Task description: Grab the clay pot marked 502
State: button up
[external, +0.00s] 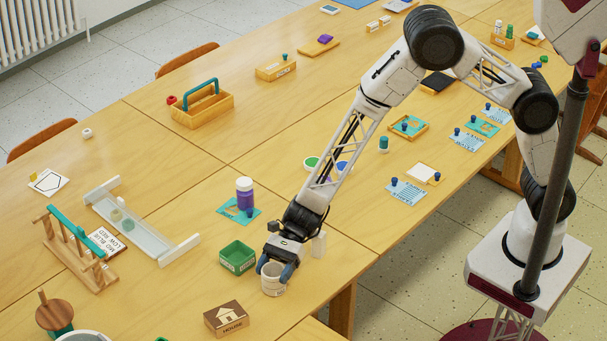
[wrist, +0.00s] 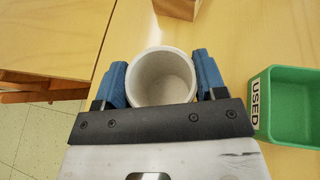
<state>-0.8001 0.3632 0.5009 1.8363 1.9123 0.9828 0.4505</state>
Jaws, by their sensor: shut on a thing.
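A small off-white pot (external: 272,281) with faint dark marking on its side stands upright near the table's front edge; I cannot read the marking. My gripper (external: 274,268) is over it with its blue fingers on either side. In the wrist view the round, empty-looking pot (wrist: 161,78) sits between the two blue fingers of my gripper (wrist: 160,85), which are shut on it. The pot appears to be on or very close to the table top; I cannot tell if there is a gap.
A green box marked USED (wrist: 290,105) stands close beside the pot; it also shows in the external view (external: 237,257). A wooden HOUSE block (external: 227,318) is near the front. A purple-banded jar (external: 244,193) stands on a teal sheet behind. A pale block (external: 319,244) is right of my gripper.

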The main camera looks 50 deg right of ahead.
jog(key=shift+r, duration=1.7)
jog(key=s+d+r, duration=0.1)
jog(key=s+d, duration=0.8)
jog(key=d, duration=0.4)
jog(key=shift+s+r, duration=0.15)
jog(key=shift+r, duration=0.05)
